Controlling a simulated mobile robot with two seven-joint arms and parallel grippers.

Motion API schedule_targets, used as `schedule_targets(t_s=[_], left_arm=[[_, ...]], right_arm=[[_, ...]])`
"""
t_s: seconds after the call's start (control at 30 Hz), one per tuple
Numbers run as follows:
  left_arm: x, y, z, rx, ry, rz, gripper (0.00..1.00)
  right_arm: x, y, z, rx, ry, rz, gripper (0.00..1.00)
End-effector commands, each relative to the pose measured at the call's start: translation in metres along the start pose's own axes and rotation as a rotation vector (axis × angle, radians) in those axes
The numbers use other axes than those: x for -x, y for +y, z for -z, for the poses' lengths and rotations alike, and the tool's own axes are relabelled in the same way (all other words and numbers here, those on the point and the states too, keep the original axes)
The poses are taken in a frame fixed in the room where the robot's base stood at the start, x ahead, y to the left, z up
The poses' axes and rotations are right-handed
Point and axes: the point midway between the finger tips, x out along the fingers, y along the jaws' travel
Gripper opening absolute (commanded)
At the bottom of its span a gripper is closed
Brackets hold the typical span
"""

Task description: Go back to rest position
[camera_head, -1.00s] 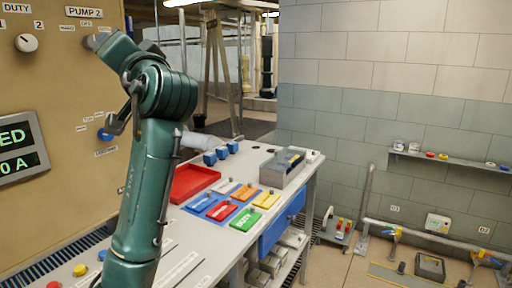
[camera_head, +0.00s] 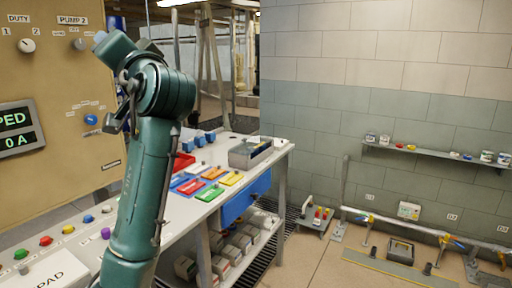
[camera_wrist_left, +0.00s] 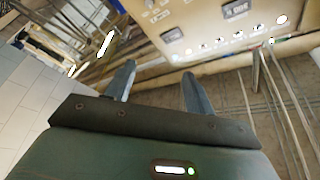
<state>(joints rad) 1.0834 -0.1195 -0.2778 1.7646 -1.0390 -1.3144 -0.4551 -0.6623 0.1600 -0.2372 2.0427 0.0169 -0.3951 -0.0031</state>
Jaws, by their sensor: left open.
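My left arm (camera_head: 150,170) stands upright in the head view, in front of the tan panel and the workbench. Its bent joint is at the top, beside the panel's edge. The left gripper is hard to make out there. In the left wrist view the two fingers of my left gripper (camera_wrist_left: 160,69) are apart with nothing between them. They point toward a blurred background with a tilted panel (camera_wrist_left: 215,25). My right gripper is in neither view.
The tan panel (camera_head: 60,125) with knobs and a display is close on the left. The workbench (camera_head: 272,152) holds a grey box, a red tray and coloured blocks. A wall shelf (camera_head: 430,156) and a low pipe (camera_head: 400,228) are at right. Open floor (camera_head: 320,265) lies right of the bench.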

Motion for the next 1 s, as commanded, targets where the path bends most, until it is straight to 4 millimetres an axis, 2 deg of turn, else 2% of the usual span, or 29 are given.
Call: schedule_targets(t_s=[0.1, 0.27, 0.37, 0.47, 0.6, 0.67, 0.7, 0.83, 0.9, 1.0], left_arm=[[-0.001, 0.047, -0.021, -0.022, 0.025, -0.080, 0.54], [0.006, 0.114, -0.055, -0.033, 0.063, -0.206, 0.54], [0.018, 0.161, -0.084, -0.031, 0.084, -0.304, 0.54], [0.039, 0.213, -0.123, -0.018, 0.100, -0.426, 0.54], [0.087, 0.282, -0.189, 0.031, 0.102, -0.621, 0.54], [0.113, 0.306, -0.219, 0.061, 0.092, -0.705, 0.54], [0.132, 0.320, -0.239, 0.086, 0.082, -0.761, 0.54], [0.200, 0.351, -0.305, 0.180, 0.024, -0.935, 0.54], [0.240, 0.360, -0.340, 0.240, -0.023, -1.024, 0.54], [0.297, 0.361, -0.384, 0.333, -0.105, -1.133, 0.54]], right_arm=[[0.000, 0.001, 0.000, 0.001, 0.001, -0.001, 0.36], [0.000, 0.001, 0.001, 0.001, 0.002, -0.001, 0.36], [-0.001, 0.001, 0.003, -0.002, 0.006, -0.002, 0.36], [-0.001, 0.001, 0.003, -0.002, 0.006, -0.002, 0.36], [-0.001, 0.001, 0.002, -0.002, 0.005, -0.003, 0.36], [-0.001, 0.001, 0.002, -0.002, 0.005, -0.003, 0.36], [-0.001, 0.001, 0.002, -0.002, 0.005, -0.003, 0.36], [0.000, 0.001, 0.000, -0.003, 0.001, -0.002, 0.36], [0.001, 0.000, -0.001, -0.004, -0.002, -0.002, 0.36], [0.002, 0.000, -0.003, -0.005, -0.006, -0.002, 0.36]])
